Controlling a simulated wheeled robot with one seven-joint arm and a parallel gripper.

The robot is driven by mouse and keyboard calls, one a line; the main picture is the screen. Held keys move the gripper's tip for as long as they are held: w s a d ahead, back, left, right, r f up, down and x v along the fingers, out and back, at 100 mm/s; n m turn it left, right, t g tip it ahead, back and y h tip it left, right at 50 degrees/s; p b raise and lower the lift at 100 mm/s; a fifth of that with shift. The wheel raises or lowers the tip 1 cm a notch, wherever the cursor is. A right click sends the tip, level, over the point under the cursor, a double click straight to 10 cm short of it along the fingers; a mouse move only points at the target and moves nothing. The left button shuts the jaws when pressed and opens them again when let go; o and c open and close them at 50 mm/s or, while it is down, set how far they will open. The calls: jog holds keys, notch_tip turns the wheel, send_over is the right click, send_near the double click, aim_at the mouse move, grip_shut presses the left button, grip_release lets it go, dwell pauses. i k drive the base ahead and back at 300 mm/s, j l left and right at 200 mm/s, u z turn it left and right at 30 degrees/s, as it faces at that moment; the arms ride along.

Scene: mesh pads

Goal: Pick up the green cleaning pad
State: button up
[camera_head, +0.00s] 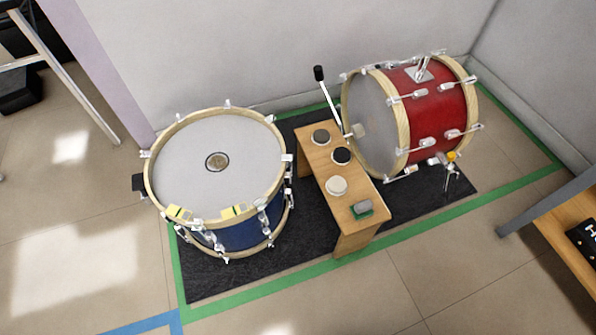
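The green cleaning pad (362,210) lies near the front end of a narrow wooden bench (324,172). It looks like a small green rectangle with a grey block on top. On the same bench, behind the pad, are a cream round pad (337,186), a dark round pad (341,155) and a grey-topped round pad (321,137). My gripper is not in view.
A blue drum (215,165) stands left of the bench and a red bass drum (430,110) with a beater stands right of it. Both are on a black mat (215,287). Open floor (330,300) lies in front. A wooden table (570,235) is at the right edge.

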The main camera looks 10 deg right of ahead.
aim_at(363, 210)
jog(key=i+j+u, duration=0.35)
jog(key=i+j, duration=0.5)
